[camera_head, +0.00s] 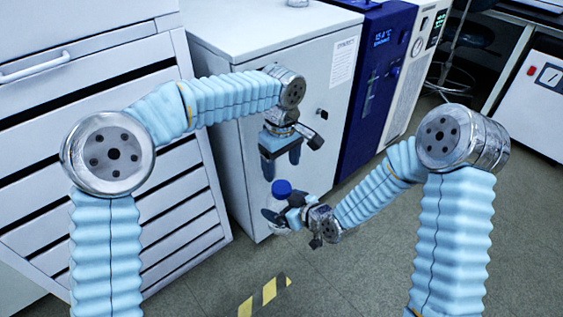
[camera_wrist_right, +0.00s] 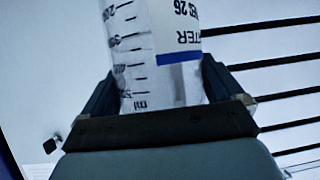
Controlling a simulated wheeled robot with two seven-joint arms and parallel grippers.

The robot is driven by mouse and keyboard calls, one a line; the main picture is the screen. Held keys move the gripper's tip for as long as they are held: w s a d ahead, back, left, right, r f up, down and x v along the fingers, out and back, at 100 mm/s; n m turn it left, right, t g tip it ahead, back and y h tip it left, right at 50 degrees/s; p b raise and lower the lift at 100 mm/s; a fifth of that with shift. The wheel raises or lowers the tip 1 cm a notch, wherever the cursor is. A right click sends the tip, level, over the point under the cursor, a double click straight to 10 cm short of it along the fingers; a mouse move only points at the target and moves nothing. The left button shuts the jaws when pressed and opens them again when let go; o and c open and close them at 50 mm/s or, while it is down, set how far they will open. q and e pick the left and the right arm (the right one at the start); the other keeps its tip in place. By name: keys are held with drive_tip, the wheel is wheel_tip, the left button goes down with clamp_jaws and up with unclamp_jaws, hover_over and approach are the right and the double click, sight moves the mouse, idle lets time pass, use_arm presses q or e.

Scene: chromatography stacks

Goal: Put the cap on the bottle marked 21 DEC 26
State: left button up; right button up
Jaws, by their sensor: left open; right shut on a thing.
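A blue cap (camera_head: 282,188) shows at the top of the bottle in my right gripper; whether it is fully seated I cannot tell. My right gripper (camera_head: 287,213) is shut on the bottle, its fingers hiding much of it in the head view. In the right wrist view the clear bottle (camera_wrist_right: 135,55) stands between the fingers, with ml graduations and a white label with a blue stripe. Part of the label is cut off; "26" is readable. My left gripper (camera_head: 281,164) is open and empty, pointing down just above the cap.
A white cabinet (camera_head: 225,140) stands close behind both grippers. A drawer unit (camera_head: 110,210) is at the left, and a blue instrument (camera_head: 372,85) at the back right. The floor at lower right is clear.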

sight(281, 186)
use_arm(q)
drive_tip(key=shift+f, duration=4)
drive_tip(key=shift+c, duration=0.4)
drive_tip(key=c, duration=1)
drive_tip(key=m, duration=0.6)
drive_tip(key=shift+m, duration=0.3)
drive_tip(key=o, duration=1.2)
drive_tip(key=shift+c, duration=0.2)
drive_tip(key=shift+r, duration=0.1)
